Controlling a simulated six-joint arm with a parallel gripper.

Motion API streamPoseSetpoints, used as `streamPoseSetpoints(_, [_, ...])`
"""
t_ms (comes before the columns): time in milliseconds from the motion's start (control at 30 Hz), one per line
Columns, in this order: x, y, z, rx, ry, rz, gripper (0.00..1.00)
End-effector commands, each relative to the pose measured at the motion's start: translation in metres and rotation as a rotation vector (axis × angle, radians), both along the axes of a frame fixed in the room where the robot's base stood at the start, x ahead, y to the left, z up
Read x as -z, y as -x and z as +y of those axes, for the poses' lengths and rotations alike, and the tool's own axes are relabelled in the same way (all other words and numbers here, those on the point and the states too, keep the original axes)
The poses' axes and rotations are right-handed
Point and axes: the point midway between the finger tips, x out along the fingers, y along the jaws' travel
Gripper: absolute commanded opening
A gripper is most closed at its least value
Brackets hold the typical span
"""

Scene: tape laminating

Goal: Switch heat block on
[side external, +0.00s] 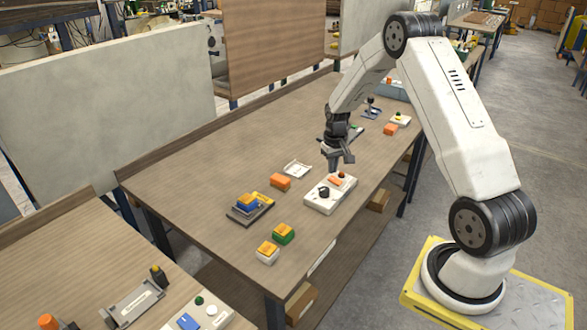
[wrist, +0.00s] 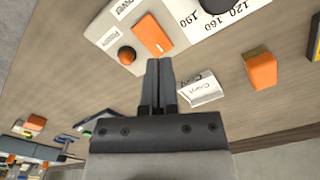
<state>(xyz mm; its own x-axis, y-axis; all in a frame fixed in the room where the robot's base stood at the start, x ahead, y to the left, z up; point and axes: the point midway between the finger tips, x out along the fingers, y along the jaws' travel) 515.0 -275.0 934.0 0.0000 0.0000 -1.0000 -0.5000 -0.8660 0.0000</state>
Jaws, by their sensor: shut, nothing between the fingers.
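The heat block (side external: 318,203) is a white box near the table's front edge in the side external view. It carries a black dial (side external: 324,192), an orange rocker switch (side external: 335,181) and a small dark round part. In the wrist view, the white panel shows the orange switch (wrist: 152,35) beside a "Power" label, and a dark red round part (wrist: 127,55) near a "Ready" label. Dial numbers show at the top. My gripper (side external: 342,165) is shut and empty above the block's far end. In the wrist view, its fingertips (wrist: 158,62) appear just below the switch; contact cannot be told.
An orange block (side external: 280,183) and a white bracket (side external: 297,169) lie left of the heat block. A dark tray (side external: 240,217) holds blue and yellow pieces. Green-orange (side external: 284,233) and white-orange (side external: 267,254) blocks sit nearer. The table's left part is clear.

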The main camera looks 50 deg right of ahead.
Motion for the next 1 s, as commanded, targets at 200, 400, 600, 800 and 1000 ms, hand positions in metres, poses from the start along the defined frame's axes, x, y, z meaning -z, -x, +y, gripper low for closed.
streamPoseSetpoints(200, [0.0021, 0.0000, 0.0000, 0.000, 0.000, 0.000, 0.00])
streamPoseSetpoints(400, [0.0042, -0.0001, 0.0000, 0.000, 0.000, 0.000, 0.00])
streamPoseSetpoints(600, [0.0062, -0.0002, -0.0001, 0.000, 0.000, 0.000, 0.00])
streamPoseSetpoints(800, [0.0082, -0.0002, -0.0001, 0.000, 0.000, 0.000, 0.00])
streamPoseSetpoints(1000, [0.0104, -0.0002, -0.0001, 0.000, 0.000, 0.000, 0.00])
